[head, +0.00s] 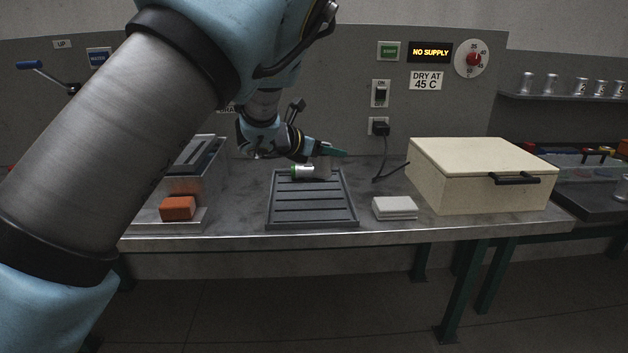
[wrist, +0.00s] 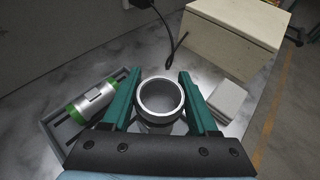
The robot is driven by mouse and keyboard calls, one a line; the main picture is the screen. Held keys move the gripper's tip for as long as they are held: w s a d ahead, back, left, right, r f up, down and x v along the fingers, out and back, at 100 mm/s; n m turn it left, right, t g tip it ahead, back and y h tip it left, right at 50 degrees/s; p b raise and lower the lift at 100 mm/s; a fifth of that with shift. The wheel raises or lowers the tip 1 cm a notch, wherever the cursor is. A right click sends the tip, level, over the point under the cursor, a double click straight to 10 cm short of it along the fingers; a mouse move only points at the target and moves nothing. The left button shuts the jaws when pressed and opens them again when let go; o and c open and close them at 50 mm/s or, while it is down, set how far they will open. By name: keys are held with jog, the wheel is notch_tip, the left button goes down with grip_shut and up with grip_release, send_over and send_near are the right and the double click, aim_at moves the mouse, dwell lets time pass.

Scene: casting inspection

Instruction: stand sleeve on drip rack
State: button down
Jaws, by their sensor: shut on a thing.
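A grey metal sleeve (wrist: 160,113) is between the green fingers of my gripper (wrist: 158,84), its round open end facing the wrist camera. My gripper (head: 331,152) is shut on it. In the head view the sleeve (head: 323,167) is a small grey shape below the fingers, at the back right of the drip rack. The drip rack (head: 311,209) is a dark grey slatted tray on the bench; its edge shows at left in the wrist view (wrist: 57,142). I cannot tell whether the sleeve touches the rack.
A silver cylinder with green ends (wrist: 91,100) lies on its side at the rack's back. A pale block (head: 394,208) and a cream lidded box (head: 480,176) stand right of the rack. An orange block (head: 177,208) is at left. A black cable (head: 384,167) hangs behind.

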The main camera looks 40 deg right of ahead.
aim_at(329, 176)
notch_tip(329, 176, down, 7)
jog(key=shift+f+p, duration=0.1)
jog(key=shift+p, duration=0.55)
jog(key=shift+c, duration=0.8)
grip_release()
jog(key=b+v, duration=0.2)
jog(key=v, duration=1)
jog(key=shift+b, duration=0.35)
jog(key=shift+f, duration=0.1)
